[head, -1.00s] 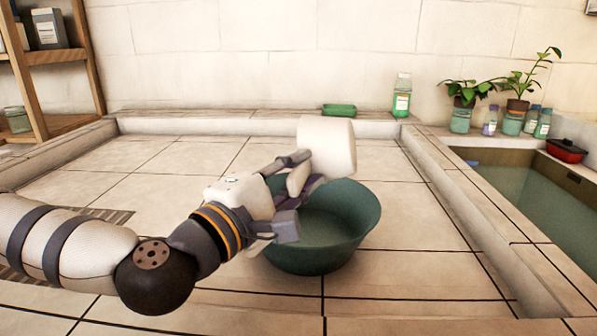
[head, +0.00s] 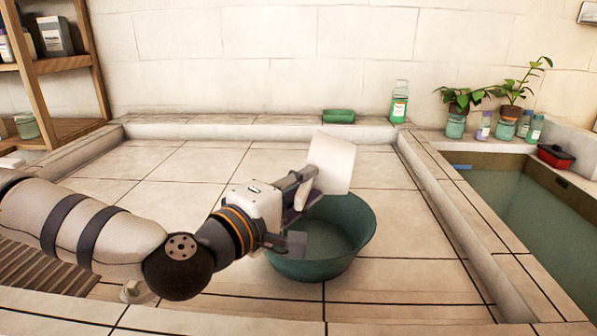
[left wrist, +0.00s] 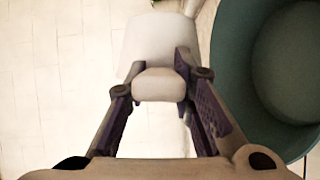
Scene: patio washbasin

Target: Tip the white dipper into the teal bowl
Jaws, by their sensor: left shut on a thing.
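The white dipper (head: 333,163) is held up in the air and leans in the head view. There it overlaps the far rim of the teal bowl (head: 345,258), which stands upright on the tiled floor. My left gripper (head: 300,205) is shut on the dipper's handle. In the left wrist view the handle sits between the fingers (left wrist: 160,95), with the dipper's cup (left wrist: 155,45) beyond it. The bowl (left wrist: 228,70) lies to the right of the dipper there. The dipper's opening and contents are hidden. My right gripper is not in view.
A green soap block (head: 338,116) and a green bottle (head: 399,102) are on the back ledge. A water basin (head: 530,215) is at the right, with potted plants and a red container (head: 556,157) on its edge. Wooden shelves (head: 62,66) stand at the left. Tiles around the bowl are clear.

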